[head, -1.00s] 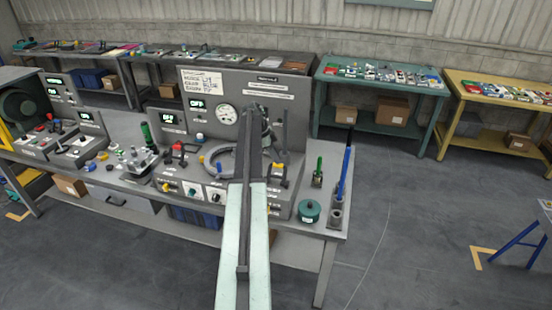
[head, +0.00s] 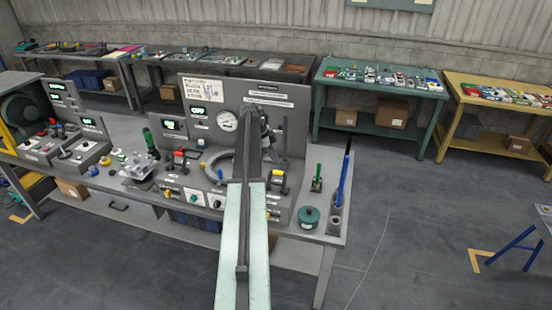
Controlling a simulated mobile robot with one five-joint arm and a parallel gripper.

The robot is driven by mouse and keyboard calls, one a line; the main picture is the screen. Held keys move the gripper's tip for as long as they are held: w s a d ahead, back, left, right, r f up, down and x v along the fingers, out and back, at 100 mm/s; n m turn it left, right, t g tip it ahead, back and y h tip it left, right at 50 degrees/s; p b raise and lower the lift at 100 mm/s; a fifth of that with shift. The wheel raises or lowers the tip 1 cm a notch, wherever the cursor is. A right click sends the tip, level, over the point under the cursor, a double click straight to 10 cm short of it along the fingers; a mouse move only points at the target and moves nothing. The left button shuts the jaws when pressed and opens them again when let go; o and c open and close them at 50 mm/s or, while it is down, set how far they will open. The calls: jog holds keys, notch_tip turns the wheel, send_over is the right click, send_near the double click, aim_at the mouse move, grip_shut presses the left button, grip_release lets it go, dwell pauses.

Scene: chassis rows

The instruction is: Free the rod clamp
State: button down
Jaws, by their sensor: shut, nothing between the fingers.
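My arm reaches from the bottom of the head view over the grey test bench. My gripper (head: 267,132) is at its far end, small and dark, in front of the upright back panel (head: 206,140), and shut with nothing in it. A thin vertical rod (head: 284,138) stands just right of it. I cannot make out the rod clamp itself or tell whether the gripper touches the rod; my arm hides part of that area. A grey ring (head: 212,168) lies left of the arm, partly hidden by it.
A yellow-and-black handle (head: 278,181) stands close right of my arm. A red-handled clamp (head: 180,158), a green pot (head: 309,216), a green-handled tool (head: 317,178) and a tall blue handle (head: 343,178) stand on the bench. Open floor (head: 400,220) lies to the right.

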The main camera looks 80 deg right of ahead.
jog(key=w+d+r+p, duration=0.3)
jog(key=d+r+p, duration=0.2)
jog(key=r, duration=0.3)
jog(key=shift+w+d+p, duration=0.15)
jog(key=shift+d+p, duration=0.25)
jog(key=shift+p, duration=0.4)
